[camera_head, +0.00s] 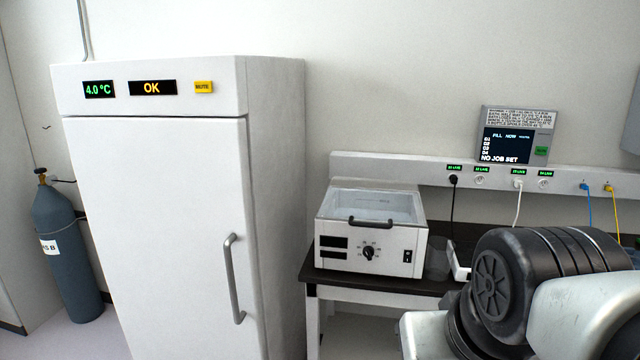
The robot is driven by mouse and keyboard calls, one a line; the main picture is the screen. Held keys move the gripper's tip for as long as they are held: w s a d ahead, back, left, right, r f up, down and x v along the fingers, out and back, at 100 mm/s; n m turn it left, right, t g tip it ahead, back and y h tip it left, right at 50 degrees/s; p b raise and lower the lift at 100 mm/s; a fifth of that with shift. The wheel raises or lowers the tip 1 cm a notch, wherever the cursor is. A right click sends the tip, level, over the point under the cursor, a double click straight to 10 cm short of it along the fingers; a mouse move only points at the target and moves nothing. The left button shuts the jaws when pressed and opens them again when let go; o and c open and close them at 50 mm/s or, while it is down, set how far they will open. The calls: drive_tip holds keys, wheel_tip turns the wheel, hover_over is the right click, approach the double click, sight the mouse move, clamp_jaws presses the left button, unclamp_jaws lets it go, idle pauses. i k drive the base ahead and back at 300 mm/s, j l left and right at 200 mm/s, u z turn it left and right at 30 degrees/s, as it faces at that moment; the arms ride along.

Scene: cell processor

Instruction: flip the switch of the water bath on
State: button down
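The water bath (334,234) is a white box with a glassy lid and a dark lid handle (371,222). It stands on the dark bench, left of my arm. Its front has two dark displays and a round black dial (369,253). A small black rocker switch (407,256) is at the right of the front panel. Which way the switch is tipped is too small to tell. My arm fills the lower right, and I cannot make out my gripper's fingers. A small white piece at the arm's left edge is unclear.
A tall white fridge (160,230) stands left of the bench (325,276). A gas cylinder (68,250) is at far left. A socket rail (400,168) with cables and a display panel (517,135) are on the wall.

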sight(407, 254)
drive_tip(key=i+j, duration=0.25)
drive_tip(key=i, duration=0.25)
drive_tip(key=i+j, duration=0.2)
drive_tip(key=i, duration=0.3)
drive_tip(key=l+u, duration=0.1)
drive_tip(key=i+j, duration=0.2)
